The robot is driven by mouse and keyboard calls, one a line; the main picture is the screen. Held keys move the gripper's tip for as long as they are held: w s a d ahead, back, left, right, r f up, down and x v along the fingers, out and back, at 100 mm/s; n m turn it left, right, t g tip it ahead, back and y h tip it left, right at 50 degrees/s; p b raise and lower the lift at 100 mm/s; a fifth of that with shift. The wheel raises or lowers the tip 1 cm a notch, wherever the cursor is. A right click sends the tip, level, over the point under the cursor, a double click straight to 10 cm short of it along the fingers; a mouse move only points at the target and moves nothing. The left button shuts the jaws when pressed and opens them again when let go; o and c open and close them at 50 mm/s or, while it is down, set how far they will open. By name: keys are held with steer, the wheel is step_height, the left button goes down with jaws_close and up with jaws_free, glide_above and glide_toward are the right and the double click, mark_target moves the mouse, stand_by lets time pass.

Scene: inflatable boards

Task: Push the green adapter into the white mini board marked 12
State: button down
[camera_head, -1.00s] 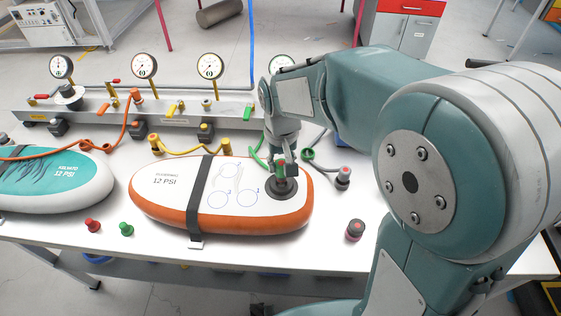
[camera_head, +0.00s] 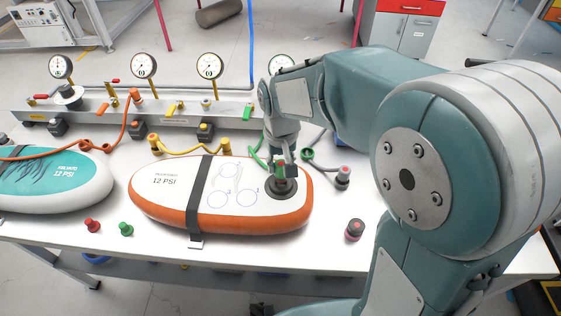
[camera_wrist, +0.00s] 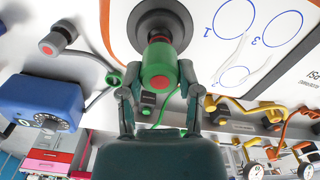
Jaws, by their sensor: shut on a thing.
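The white mini board (camera_head: 165,200) with an orange rim lies on the table and reads 12 PSI; a dark strap (camera_head: 208,195) crosses it. Its round black valve (camera_head: 291,194) is at the right end and also shows at the top of the wrist view (camera_wrist: 185,20). The green adapter (camera_wrist: 158,62), with a red centre on its near end, stands at the valve. My gripper (camera_wrist: 157,84) is shut on it, one finger on each side. The adapter's far end is at the valve opening, but how deep it sits is hidden.
A teal board (camera_head: 60,185), also marked 12 PSI, lies at left. A red adapter (camera_head: 92,225) and another green one (camera_head: 126,229) stand at the front. A dark red-topped piece (camera_head: 355,231) stands right of the board. A gauge manifold (camera_head: 180,115) with hoses runs behind.

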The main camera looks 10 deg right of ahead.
mark_target(281, 163)
steer(key=shift+f, duration=1.1)
steer(key=shift+c, duration=1)
jaws_free()
step_height(281, 163, up, 12)
steer(key=shift+a+f, duration=0.1)
